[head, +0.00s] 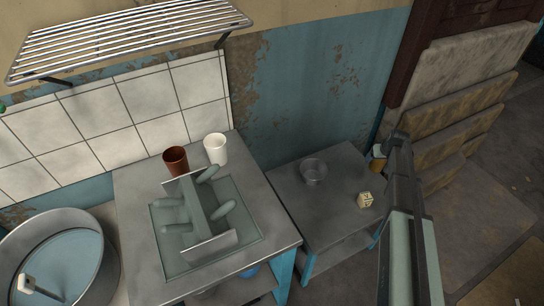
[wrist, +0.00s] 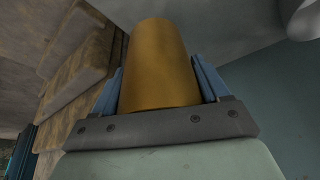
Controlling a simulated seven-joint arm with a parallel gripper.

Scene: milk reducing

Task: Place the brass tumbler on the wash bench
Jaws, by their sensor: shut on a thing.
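The brass tumbler (wrist: 158,65) is a plain yellow-brown cylinder that fills the middle of the wrist view. My gripper (wrist: 160,85) is shut on it, with one blue-grey finger on each side. In the head view the brass tumbler (head: 378,162) is small and partly hidden by my arm, at the back right edge of the lower grey bench (head: 318,208). I cannot tell its height above that bench. A taller grey bench (head: 135,195) with an inset panel stands to the left. Which bench is the wash bench is not marked.
The lower bench holds a metal bowl (head: 313,172) and a cream cube (head: 365,200), with bare room between and in front. The taller bench holds a brown cup (head: 175,160), a white cup (head: 215,148) and a divided rack (head: 208,215). A large basin (head: 85,220) is far left.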

